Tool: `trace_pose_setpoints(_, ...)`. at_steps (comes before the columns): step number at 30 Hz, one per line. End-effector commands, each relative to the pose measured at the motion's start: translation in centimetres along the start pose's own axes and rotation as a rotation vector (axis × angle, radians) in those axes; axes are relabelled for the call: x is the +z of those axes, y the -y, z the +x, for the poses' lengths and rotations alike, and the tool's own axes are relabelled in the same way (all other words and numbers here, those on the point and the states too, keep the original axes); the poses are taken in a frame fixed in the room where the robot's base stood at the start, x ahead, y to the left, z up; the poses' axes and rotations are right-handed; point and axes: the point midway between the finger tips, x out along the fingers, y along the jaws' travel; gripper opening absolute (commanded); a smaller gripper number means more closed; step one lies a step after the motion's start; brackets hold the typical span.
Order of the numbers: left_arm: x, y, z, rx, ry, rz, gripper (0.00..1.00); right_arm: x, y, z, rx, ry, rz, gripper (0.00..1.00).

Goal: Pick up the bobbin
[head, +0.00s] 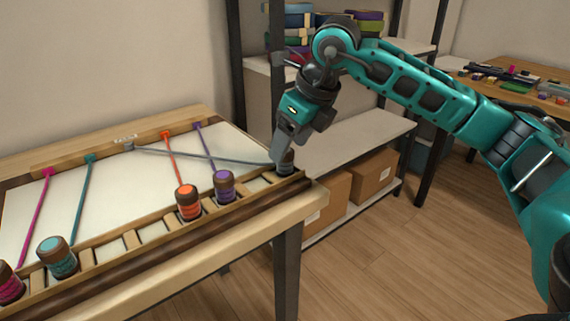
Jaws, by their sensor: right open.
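A dark bobbin with a grey cord (286,168) stands at the right end of the slotted rail, by the table's right corner. Its grey cord runs left to a peg at the back of the board. My right gripper (280,157) points down at this bobbin, with its fingers over or around its top; the exact contact is hidden. The jaws are open. Other bobbins stand along the rail: purple (224,186), orange (188,202), teal (57,257) and magenta (10,284), the last cut off by the left edge. My left gripper is out of view.
The braiding table (140,285) has a white board (130,195) and several empty slots in its front rail (110,252). A shelf (360,137) with cardboard boxes (372,176) stands behind my right arm. Another table with small items (500,82) is at the back right.

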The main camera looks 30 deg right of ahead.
Motion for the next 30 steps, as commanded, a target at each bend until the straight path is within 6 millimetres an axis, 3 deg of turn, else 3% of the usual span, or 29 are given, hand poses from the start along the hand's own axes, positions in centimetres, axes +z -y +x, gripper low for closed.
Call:
trace_pose_setpoints(6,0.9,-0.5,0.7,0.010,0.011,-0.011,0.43,-0.4,-0.1,3.5,0.001,-0.002,0.001,0.67)
trace_pose_setpoints(14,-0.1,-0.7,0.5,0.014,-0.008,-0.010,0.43,-0.3,-0.1,3.9,0.001,0.000,0.000,0.67)
trace_pose_setpoints(30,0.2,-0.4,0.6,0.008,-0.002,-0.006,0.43,-0.3,-0.1,3.8,0.000,0.000,0.001,0.16)
